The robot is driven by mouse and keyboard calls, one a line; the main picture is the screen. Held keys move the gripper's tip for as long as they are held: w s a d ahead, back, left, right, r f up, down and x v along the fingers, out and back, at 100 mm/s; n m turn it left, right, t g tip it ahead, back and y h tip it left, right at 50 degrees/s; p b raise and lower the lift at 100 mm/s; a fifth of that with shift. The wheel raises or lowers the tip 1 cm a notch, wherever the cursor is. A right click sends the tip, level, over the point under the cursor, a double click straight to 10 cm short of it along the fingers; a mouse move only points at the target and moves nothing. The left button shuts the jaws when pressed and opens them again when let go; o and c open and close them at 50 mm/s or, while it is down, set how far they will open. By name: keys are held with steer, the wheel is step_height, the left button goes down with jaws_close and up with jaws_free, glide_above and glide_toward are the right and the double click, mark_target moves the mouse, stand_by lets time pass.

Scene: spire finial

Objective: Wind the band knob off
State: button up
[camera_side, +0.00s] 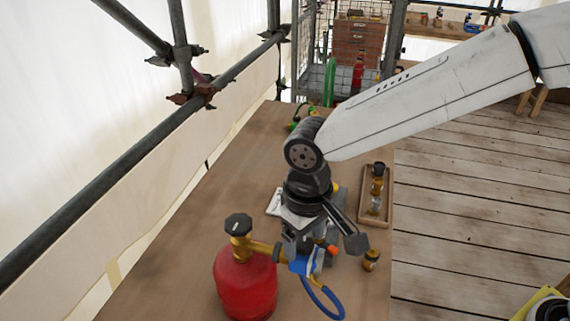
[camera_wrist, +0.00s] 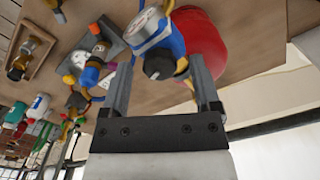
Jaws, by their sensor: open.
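A blue-bodied regulator (camera_side: 304,263) sits on brass fittings beside a red gas cylinder (camera_side: 246,288). In the wrist view the regulator (camera_wrist: 150,28) shows a dark faceted knob (camera_wrist: 158,65) facing the camera. I cannot tell for certain that this is the band knob. My gripper (camera_wrist: 161,66) is open, with one finger on each side of the knob in the picture; contact cannot be made out. The red cylinder (camera_wrist: 203,38) shows behind the right finger. In the side view my gripper (camera_side: 303,238) is over the regulator and partly hides it.
A black valve knob (camera_side: 238,225) tops the cylinder. A blue hose (camera_side: 324,302) curves along the bench. A wooden tray (camera_side: 388,215) holds brass fittings, and a loose brass fitting (camera_side: 371,260) stands near the bench's right edge. Scaffold poles (camera_side: 100,187) run along the left.

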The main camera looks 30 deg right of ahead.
jaws_close()
steer(key=shift+m, duration=0.3)
steer(key=shift+m, duration=1.3)
jaws_free()
